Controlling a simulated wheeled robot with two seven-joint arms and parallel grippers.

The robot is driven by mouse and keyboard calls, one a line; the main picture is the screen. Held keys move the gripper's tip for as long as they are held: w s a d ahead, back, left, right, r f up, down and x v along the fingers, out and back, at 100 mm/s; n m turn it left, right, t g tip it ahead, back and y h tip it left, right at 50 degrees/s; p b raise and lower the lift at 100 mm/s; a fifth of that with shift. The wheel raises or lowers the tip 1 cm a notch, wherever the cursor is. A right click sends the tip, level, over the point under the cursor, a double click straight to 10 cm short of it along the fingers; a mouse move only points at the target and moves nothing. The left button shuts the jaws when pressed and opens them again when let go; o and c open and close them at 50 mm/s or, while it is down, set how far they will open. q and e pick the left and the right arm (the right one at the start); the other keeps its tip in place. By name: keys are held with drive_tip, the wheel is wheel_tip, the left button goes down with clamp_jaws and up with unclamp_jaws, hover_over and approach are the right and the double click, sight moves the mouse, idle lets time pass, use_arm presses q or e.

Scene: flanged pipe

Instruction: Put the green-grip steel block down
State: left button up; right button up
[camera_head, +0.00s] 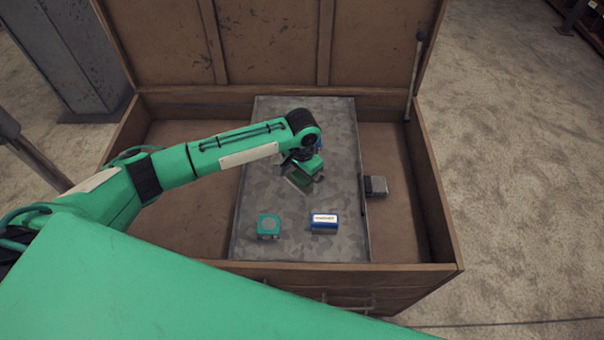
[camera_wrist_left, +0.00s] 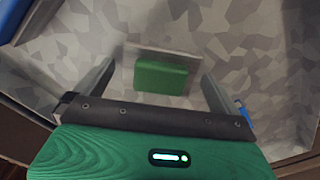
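The green-grip steel block (camera_wrist_left: 160,77) shows in the left wrist view as a pale steel plate with a green grip, between my left gripper's fingers (camera_wrist_left: 158,75). The fingers stand apart, with a gap beside the block on the left and a very narrow one on the right. In the head view the block (camera_head: 299,182) is partly hidden under my left gripper (camera_head: 304,172), over the grey metal sheet (camera_head: 345,150). I cannot tell whether the block rests flat on the sheet. My right gripper is not in view.
The sheet lies in an open wooden chest (camera_head: 435,225) with a raised lid (camera_head: 270,40). A teal tape measure (camera_head: 268,226) and a blue-and-white box (camera_head: 323,221) sit on its near part. A dark grey block (camera_head: 376,187) lies at its right edge.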

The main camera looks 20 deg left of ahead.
sight(302, 176)
use_arm(q)
wheel_tip(302, 176, up, 12)
drive_tip(key=shift+r, duration=0.15)
idle(0.5)
idle(0.3)
